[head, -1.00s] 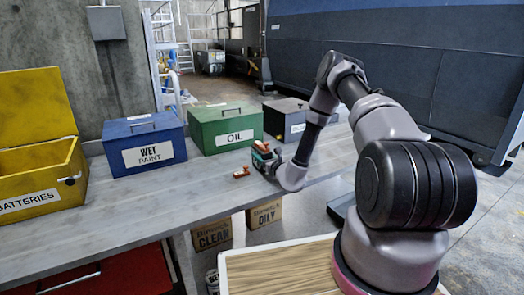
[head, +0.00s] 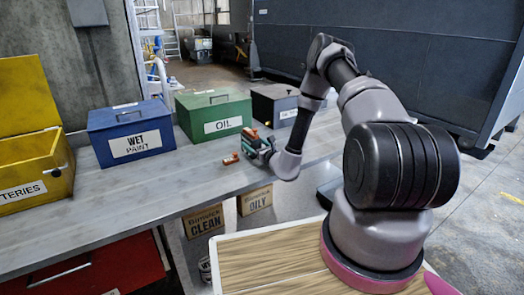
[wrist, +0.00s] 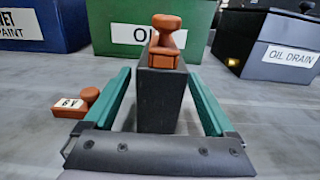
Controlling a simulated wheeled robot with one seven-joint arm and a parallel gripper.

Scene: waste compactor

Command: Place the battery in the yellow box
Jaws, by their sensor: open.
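The yellow box (head: 35,180), labelled as batteries, stands with its lid raised at the left of the table in the head view. My gripper (head: 259,146) is low over the table in front of the green box. In the wrist view, my gripper (wrist: 158,75) is open, its two teal fingers on either side of an upright dark block with a brown knobbed top (wrist: 160,95), likely a battery. Gaps show between block and fingers. A brown knobbed piece marked 6V (wrist: 75,105) lies left of the fingers. It is small and orange in the head view (head: 231,159).
The blue wet paint box (head: 133,135), green oil box (head: 214,116) and dark oil drain box (head: 276,104) stand closed along the back of the table (head: 165,195). The table front is clear. Clean and oily boxes (head: 204,222) sit below it.

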